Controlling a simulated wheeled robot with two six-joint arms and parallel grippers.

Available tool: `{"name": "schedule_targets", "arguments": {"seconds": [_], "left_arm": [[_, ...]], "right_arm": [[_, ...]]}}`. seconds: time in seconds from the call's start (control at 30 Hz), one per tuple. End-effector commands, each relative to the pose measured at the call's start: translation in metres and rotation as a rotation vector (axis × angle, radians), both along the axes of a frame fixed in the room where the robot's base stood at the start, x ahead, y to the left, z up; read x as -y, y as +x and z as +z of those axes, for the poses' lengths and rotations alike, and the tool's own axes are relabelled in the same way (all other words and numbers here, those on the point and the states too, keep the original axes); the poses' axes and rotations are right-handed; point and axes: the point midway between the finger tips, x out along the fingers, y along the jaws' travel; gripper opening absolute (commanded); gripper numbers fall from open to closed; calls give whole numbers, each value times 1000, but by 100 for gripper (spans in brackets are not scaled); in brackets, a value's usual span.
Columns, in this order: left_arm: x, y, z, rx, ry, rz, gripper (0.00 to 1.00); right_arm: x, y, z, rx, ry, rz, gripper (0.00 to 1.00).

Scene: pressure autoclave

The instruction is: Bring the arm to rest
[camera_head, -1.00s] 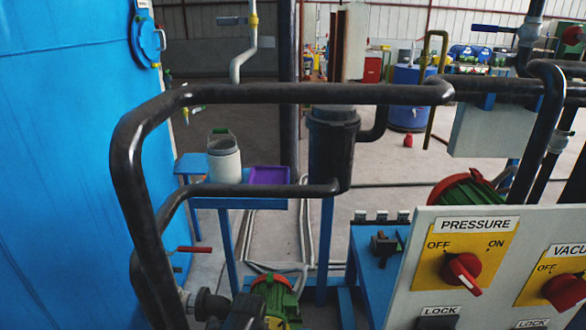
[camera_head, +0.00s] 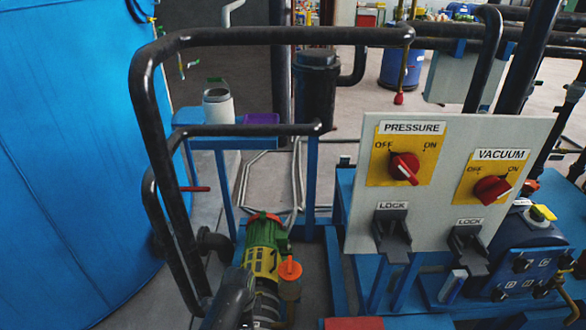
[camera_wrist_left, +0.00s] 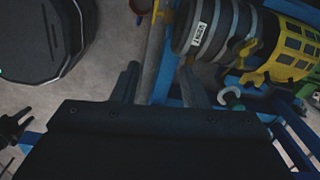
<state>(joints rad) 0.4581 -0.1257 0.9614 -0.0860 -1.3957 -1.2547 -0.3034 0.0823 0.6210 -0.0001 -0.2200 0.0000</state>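My left gripper (camera_wrist_left: 158,88) shows in the left wrist view. Its two dark fingers stand apart with nothing between them; it is open and empty. Floor and blue framework lie beyond it, and a grey ribbed cylinder with a white label (camera_wrist_left: 198,30) is past its right finger. A dark claw-like part (camera_wrist_left: 14,130) at the left edge of that view may be my right gripper; whether it is open or shut is unclear. Neither gripper shows in the head view. The control panel (camera_head: 345,215) there carries a red PRESSURE knob (camera_head: 404,168) and a red VACUUM knob (camera_head: 492,189).
Black pipes (camera_head: 240,36) loop across the front left, beside a large blue tank (camera_head: 70,150). A green and yellow motor (camera_head: 263,250) stands below. A white container (camera_head: 218,108) and a purple tray (camera_head: 261,118) sit on a blue stand. Grey floor shows between.

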Motion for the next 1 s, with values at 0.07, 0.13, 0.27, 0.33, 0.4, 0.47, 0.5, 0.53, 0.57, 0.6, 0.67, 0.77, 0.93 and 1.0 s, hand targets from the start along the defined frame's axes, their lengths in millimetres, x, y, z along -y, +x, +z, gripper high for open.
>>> {"name": "schedule_targets", "arguments": {"seconds": [0.07,0.13,0.27,0.33,0.4,0.47,0.5,0.53,0.57,0.6,0.67,0.77,0.93,1.0], "left_arm": [[-9,-14,-20,-3,-1,63,40],[-16,-26,-37,0,-3,123,40],[-32,-54,-73,6,-6,256,40],[-43,-74,-94,10,-7,340,40],[-56,-101,-119,14,-6,441,40],[-70,-131,-143,19,-6,547,40],[-79,-154,-159,22,-5,625,40],[-87,-173,-171,27,-4,687,40],[-95,-192,-182,31,-3,748,40],[-105,-219,-195,39,-3,830,40],[-120,-259,-212,52,0,951,40],[-142,-324,-232,75,4,1137,40],[-168,-407,-244,115,1,1367,40],[-174,-427,-245,127,0,1422,40]], "right_arm": [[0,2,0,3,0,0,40],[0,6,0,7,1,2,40],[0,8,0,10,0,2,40],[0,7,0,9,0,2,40],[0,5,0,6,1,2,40],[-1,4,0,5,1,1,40],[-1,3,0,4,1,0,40],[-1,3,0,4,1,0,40],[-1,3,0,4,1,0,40],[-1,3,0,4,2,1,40],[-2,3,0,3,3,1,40],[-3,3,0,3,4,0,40],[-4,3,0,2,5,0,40],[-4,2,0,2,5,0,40]]}}
